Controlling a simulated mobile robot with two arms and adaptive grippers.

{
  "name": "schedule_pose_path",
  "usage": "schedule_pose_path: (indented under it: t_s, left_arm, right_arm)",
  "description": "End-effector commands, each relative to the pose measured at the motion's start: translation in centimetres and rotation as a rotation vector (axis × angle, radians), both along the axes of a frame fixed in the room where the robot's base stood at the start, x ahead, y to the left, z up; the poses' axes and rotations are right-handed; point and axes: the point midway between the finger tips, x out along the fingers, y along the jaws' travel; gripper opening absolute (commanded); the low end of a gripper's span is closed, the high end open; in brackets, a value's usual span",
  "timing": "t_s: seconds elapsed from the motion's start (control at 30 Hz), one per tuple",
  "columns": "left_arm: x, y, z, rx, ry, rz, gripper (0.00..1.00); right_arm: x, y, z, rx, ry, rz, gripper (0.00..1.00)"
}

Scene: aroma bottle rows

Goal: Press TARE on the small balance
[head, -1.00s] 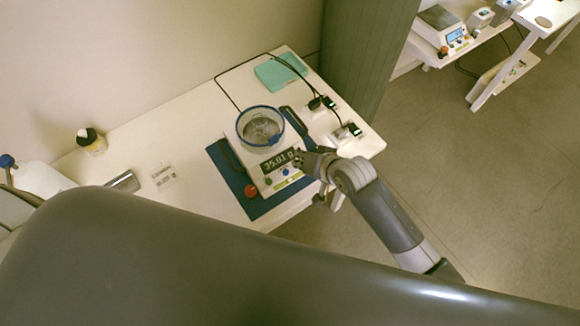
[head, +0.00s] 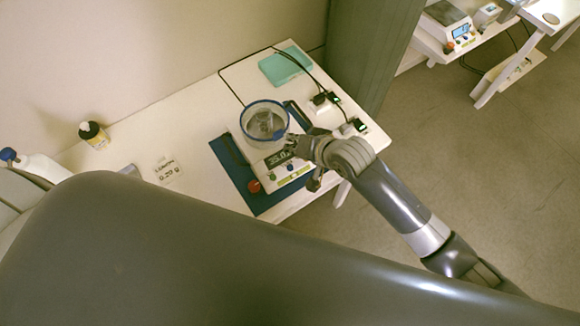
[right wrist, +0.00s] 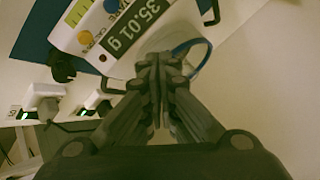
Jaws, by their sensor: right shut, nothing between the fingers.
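The small balance (head: 285,180) is white and stands on a blue mat (head: 236,176). A clear dish with a blue rim (head: 264,119) sits on its pan. Its display (right wrist: 139,27) reads 35.01 g in the right wrist view; in the head view my gripper covers its right end. A yellow-orange button (right wrist: 85,38) and a blue button (right wrist: 111,5) lie beside the display. My right gripper (head: 296,147) is shut and empty, over the display's right end; its closed fingertips (right wrist: 165,62) point past the display. Contact cannot be told.
Plugs and black cables (head: 325,99) lie right of the balance, with a teal pad (head: 284,67) behind. A card reading 0.20 g (head: 168,171) and a small black-capped bottle (head: 93,134) are at left. Another balance (head: 450,25) stands on a far table.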

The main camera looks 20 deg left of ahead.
Motion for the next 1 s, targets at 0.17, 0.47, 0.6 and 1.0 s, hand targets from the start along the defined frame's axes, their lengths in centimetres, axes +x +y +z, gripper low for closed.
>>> schedule_pose_path:
  t_s: [0.17, 0.47, 0.6, 1.0]
  left_arm:
    - [-0.2, -0.1, -2.8, -0.001, 0.002, 0.001, 0.31]
    - [-0.2, -0.1, -7.0, -0.001, 0.003, 0.001, 0.31]
    - [-0.3, -0.1, -7.3, -0.001, 0.004, 0.001, 0.31]
    - [-0.3, -0.1, -7.5, -0.001, 0.004, 0.001, 0.31]
  right_arm:
    - [0.0, -0.1, -2.5, -0.002, -0.001, 0.001, 0.00]
    - [0.0, 0.0, -5.9, -0.001, -0.001, 0.001, 0.00]
    - [0.0, 0.0, -7.2, -0.001, 0.001, -0.001, 0.00]
    - [0.0, 0.0, -7.8, 0.000, -0.001, 0.001, 0.00]
